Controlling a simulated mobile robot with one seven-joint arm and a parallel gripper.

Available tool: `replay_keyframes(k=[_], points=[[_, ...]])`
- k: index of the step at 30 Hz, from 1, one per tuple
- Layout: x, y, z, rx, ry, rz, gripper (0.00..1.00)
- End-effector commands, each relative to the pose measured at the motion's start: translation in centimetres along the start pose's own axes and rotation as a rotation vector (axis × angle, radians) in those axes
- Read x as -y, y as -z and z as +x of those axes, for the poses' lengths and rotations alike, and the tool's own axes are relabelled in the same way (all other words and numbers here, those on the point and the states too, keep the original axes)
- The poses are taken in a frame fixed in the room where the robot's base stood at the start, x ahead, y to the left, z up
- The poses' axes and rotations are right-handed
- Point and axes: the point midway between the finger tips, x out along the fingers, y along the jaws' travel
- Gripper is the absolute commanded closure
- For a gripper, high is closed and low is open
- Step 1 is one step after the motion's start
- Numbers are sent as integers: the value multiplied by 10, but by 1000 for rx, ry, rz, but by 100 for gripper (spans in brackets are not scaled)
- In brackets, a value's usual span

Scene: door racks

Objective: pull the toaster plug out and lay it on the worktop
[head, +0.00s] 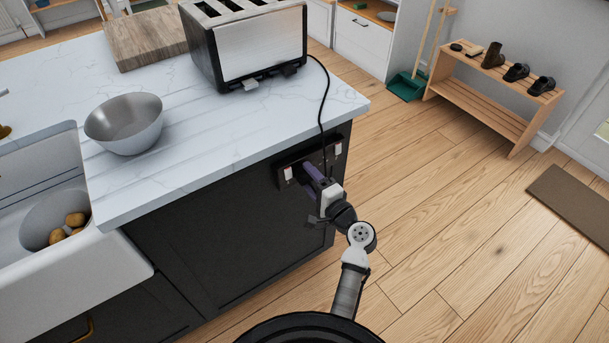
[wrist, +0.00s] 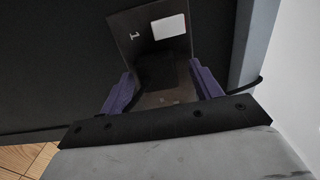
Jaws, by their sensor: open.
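The silver and black toaster (head: 262,45) stands on the white marbled worktop (head: 200,155). Its black cord (head: 323,100) runs over the worktop edge down to the socket panel (head: 286,174) on the dark island side. In the wrist view a dark, blocky shape that looks like the plug (wrist: 157,70) sits against the socket plate (wrist: 128,45). My gripper (head: 309,168) is at the panel. In the wrist view its purple fingers (wrist: 161,82) are open, one on each side of the dark shape. I cannot tell whether they touch it. The plug is hidden in the head view.
A metal bowl (head: 125,122) and a wooden board (head: 145,38) are on the worktop. A sink (head: 115,255) with potatoes is at left. The worktop's front right corner is clear. A wooden shoe bench (head: 485,105) stands far right, across open floor.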

Motion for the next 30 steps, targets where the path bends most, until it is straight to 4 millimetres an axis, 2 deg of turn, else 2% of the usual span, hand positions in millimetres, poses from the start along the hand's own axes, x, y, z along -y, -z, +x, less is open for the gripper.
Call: replay_keyframes(k=[6, 30], points=[[0, 0, 9, 1, 0, -1, 36], [-3, 0, 8, 0, 0, -1, 36]])
